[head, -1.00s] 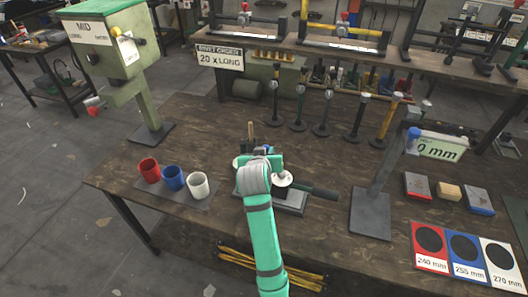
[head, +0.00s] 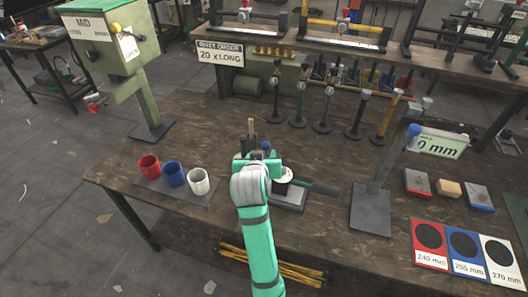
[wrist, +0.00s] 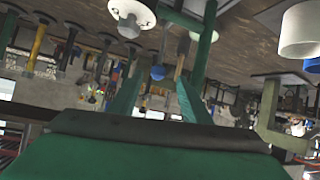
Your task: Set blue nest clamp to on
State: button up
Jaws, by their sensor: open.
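A small blue ball knob (wrist: 157,72), which looks like the blue nest clamp's handle, shows between my fingers in the wrist view. In the head view a small blue spot (head: 266,146) shows just beyond my gripper. My gripper (wrist: 159,90) is open, with its two green fingers on either side of the knob's line of sight. I cannot tell whether the fingers reach it. The clamp's fixture has a grey base (head: 288,198) and a white round top (head: 283,174), right of my gripper. My arm hides much of the fixture, and the clamp's on or off position is unclear.
A wooden-handled upright (head: 251,128) stands close behind my gripper. Red (head: 149,167), blue (head: 174,176) and white (head: 198,182) cups stand to the left. A grey post stand (head: 372,208) is to the right. Several upright tools line the back.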

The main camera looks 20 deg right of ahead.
jog(key=shift+v, duration=2)
jog(key=shift+f, duration=0.1)
jog(key=s+a+f+n+t+y, duration=0.1)
jog(key=s+a+f+y, duration=0.1)
jog(key=s+a+f, duration=0.6)
jog(key=s+a+f+n+t+y, duration=0.1)
jog(key=s+a+f, duration=0.65)
jog(key=f, duration=0.35)
jog(key=s+a+r+n+t+y, duration=0.1)
jog(key=s, duration=1.2)
jog(key=s+a+r+t+y, duration=0.1)
jog(key=s+r, duration=0.1)
jog(key=s, duration=1.1)
jog(key=shift+s+a+r+n+t, duration=0.2)
jog(key=shift+a+r+n+t, duration=0.1)
jog(key=shift+n, duration=0.1)
